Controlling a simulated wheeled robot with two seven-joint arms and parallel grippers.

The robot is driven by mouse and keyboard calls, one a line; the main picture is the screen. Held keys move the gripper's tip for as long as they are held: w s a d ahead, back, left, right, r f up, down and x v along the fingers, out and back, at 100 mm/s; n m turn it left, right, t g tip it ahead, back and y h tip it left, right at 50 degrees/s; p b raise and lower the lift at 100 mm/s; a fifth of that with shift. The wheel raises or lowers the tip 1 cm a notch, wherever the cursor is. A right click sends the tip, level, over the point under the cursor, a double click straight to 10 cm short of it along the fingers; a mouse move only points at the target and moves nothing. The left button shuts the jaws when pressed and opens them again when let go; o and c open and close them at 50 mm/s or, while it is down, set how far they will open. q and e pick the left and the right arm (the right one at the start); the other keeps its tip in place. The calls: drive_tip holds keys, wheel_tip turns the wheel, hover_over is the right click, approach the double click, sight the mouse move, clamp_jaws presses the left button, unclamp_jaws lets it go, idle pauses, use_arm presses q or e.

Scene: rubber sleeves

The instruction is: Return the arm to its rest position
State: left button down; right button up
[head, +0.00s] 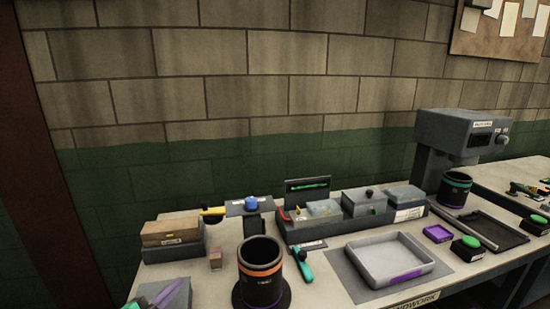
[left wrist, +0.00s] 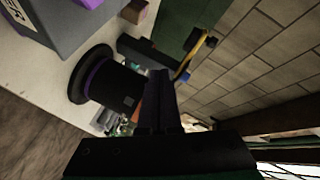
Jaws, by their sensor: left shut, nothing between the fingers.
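My left gripper (left wrist: 159,78) shows in the left wrist view, its two dark fingers together with nothing between them. It hangs in the air in front of the bench and hides part of what lies behind. A black cup (left wrist: 118,84) on a wide round base stands beyond the fingers and beside them in that view; I see no contact with it. In the head view, the black cup (head: 262,283) with an orange band stands upright at the front of the bench. I cannot make out either gripper in the head view.
A grey bin (head: 172,296) with green and purple items is at the front left. A grey tray (head: 390,265) lies right of the cup. Boxes (head: 172,230) and a grey organiser (head: 345,220) stand behind. A grey machine (head: 455,135) rises at the right.

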use_arm(q)
drive_tip(key=s+f+n+g+y, duration=0.1)
drive_tip(key=s+f+n, duration=0.1)
drive_tip(key=s+f+n+g+y, duration=0.1)
drive_tip(key=s+f+n+g, duration=0.1)
drive_tip(key=f+n, duration=0.1)
drive_tip(key=s+f+n+g+y, duration=0.1)
drive_tip(key=s+f+n+y, duration=0.1)
drive_tip(key=shift+s+a+f+n, duration=0.15)
drive_tip(key=shift+s+f+n, duration=0.15)
drive_tip(key=shift+f, duration=0.1)
drive_tip(key=s+d+f+n+g, duration=0.1)
drive_tip(key=s+f+n+g, duration=0.25)
drive_tip(key=s, duration=0.45)
drive_tip(key=s+d+f+n+g, duration=0.1)
drive_tip(key=s+f+n+g, duration=0.1)
drive_tip(key=s+g, duration=0.35)
drive_tip(key=s+f, duration=0.3)
drive_tip(key=f, duration=0.9)
drive_tip(key=s+f, duration=0.2)
drive_tip(key=f, duration=1.1)
drive_tip(key=s+a+f+g, duration=0.1)
drive_tip(key=s+a+f, duration=0.1)
drive_tip(key=s+f, duration=0.9)
drive_tip(key=s, duration=0.4)
drive_tip(key=shift+s+a+f+y, duration=0.3)
drive_tip(key=shift+s+a+f, duration=0.1)
